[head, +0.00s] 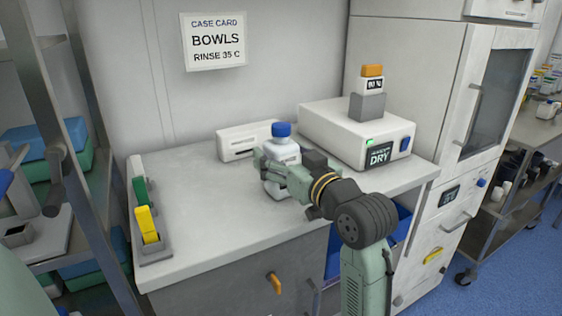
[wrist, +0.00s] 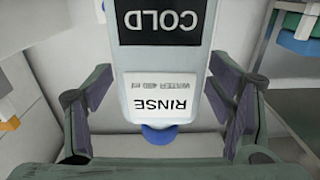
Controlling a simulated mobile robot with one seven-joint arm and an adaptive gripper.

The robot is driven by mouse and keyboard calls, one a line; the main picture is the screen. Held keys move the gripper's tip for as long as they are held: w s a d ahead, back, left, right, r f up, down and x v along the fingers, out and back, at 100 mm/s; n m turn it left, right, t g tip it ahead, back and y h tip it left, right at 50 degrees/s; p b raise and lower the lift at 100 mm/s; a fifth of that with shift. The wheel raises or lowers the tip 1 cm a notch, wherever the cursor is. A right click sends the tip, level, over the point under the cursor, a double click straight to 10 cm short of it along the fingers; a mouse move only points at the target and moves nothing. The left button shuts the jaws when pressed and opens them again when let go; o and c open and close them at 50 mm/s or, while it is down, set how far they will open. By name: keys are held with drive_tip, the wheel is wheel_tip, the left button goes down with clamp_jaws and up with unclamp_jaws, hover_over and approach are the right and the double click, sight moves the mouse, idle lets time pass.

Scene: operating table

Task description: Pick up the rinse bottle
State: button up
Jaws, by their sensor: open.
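The rinse bottle (head: 283,151) is white with a blue cap and stands upright on the white counter (head: 205,215). In the wrist view the bottle (wrist: 162,62) appears upside down, with a white "RINSE" label and a dark "COLD" label; its blue cap shows at the bottom. My gripper (head: 288,174) is at the bottle, hiding part of its lower body. In the wrist view my gripper (wrist: 160,95) is open, with one finger on each side of the bottle and visible gaps between fingers and bottle.
A white box-shaped device (head: 340,130) with a "DRY" display stands right of the bottle, bearing a grey block and orange-topped item. A low white unit (head: 240,141) sits behind the bottle. A tray (head: 152,245) with green and yellow pieces lies at the left; the counter between is clear.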

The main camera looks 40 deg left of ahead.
drive_tip(key=shift+a, duration=0.25)
drive_tip(key=shift+c, duration=0.4)
drive_tip(key=c, duration=1.6)
drive_tip(key=shift+c, duration=0.5)
drive_tip(key=shift+r, duration=0.2)
